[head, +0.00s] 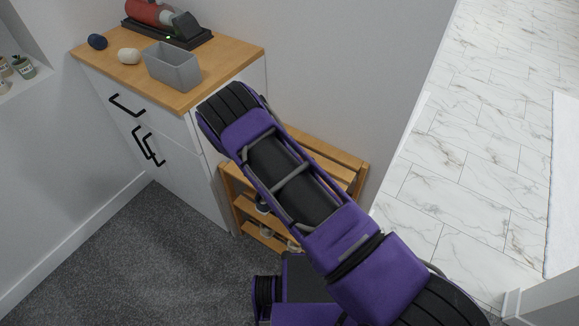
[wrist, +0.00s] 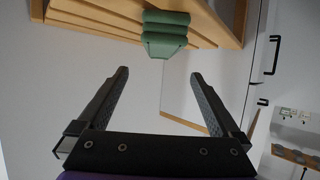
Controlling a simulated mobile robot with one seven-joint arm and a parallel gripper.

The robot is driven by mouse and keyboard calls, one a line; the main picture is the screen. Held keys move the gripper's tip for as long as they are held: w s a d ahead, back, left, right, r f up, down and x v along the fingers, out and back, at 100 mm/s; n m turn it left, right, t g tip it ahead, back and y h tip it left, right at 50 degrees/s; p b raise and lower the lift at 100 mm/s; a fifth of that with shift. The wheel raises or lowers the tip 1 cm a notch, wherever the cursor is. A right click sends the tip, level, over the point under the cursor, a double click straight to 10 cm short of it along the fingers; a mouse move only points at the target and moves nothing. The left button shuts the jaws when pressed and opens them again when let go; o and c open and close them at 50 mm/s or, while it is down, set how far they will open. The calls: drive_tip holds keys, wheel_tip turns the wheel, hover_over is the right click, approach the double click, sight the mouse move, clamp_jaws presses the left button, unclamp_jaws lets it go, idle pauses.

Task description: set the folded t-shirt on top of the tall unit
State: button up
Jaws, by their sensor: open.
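A green folded item (wrist: 165,32), seemingly the folded t-shirt, shows at the top of the wrist view against a slatted wooden rack (wrist: 95,22). My gripper (wrist: 158,72) is open and empty, its two fingers spread wide below the green item in that picture and apart from it. In the head view my purple arm covers much of the rack (head: 325,150), and the green item and my gripper are hidden there. A white unit (head: 180,170) with a wooden top and black handles stands left of the rack. I cannot tell whether it is the tall unit.
On the white unit's top are a grey bin (head: 172,68), a white rolled item (head: 129,56), a dark blue one (head: 97,41) and a black tray (head: 168,33) with a red object. Dark carpet (head: 130,255) is clear in front; marble tiles (head: 460,170) lie right beyond the wall.

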drive_tip(key=x, duration=0.5)
drive_tip(key=b+x, duration=0.1)
drive_tip(key=x, duration=0.5)
drive_tip(key=r+b+x, duration=0.1)
drive_tip(key=x, duration=0.5)
drive_tip(key=shift+w+a, duration=0.2)
drive_tip(key=shift+w, duration=0.05)
drive_tip(key=c, duration=1.4)
wheel_tip(320, 180, up, 10)
drive_tip(key=shift+r+p, duration=0.2)
drive_tip(key=shift+p, duration=0.65)
drive_tip(key=s+d+r+m+h+p, duration=0.1)
drive_tip(key=s+d+r+p, duration=0.1)
drive_tip(key=d+r, duration=0.5)
drive_tip(key=s+d+r+m+h+p, duration=0.1)
drive_tip(key=s+d+r+p, duration=0.1)
drive_tip(key=d+r, duration=0.5)
wheel_tip(320, 180, up, 6)
drive_tip(key=shift+s+d+f+t+h+p, duration=0.3)
drive_tip(key=shift+s+p, duration=0.1)
drive_tip(key=shift+s, duration=0.2)
